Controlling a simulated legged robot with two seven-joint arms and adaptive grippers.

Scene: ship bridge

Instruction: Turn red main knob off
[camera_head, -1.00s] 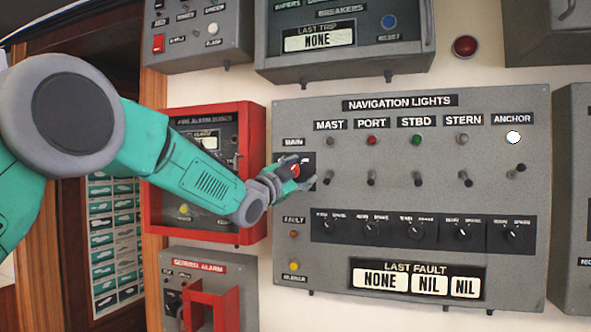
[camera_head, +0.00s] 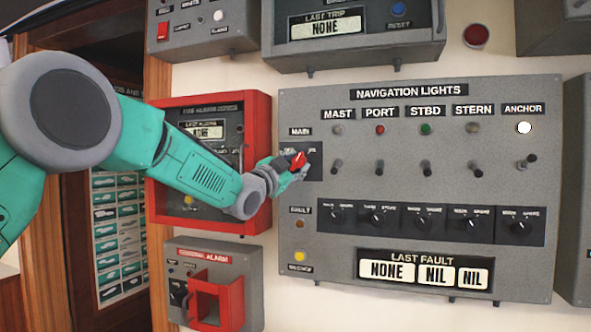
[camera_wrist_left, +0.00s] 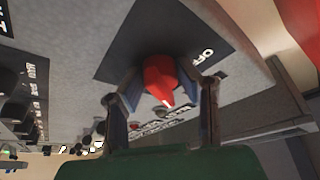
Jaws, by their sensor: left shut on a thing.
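The red main knob (camera_head: 298,160) sits on a black plate under the MAIN label, at the left of the grey navigation lights panel (camera_head: 420,95). In the left wrist view the red knob (camera_wrist_left: 160,80) lies between the two fingers, in front of the black plate marked OFF. My left gripper (camera_head: 293,170) is at the knob, shut on it; it also shows in the left wrist view (camera_wrist_left: 164,92). The knob's exact setting is hard to read. The anchor lamp (camera_head: 523,128) is lit white. My right gripper is not in view.
A red-framed fire alarm box (camera_head: 212,160) stands close behind my left forearm. The general alarm box (camera_head: 212,290) with a red guard is below it. Several toggle switches and black rotary knobs (camera_head: 377,218) lie to the right of the gripper.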

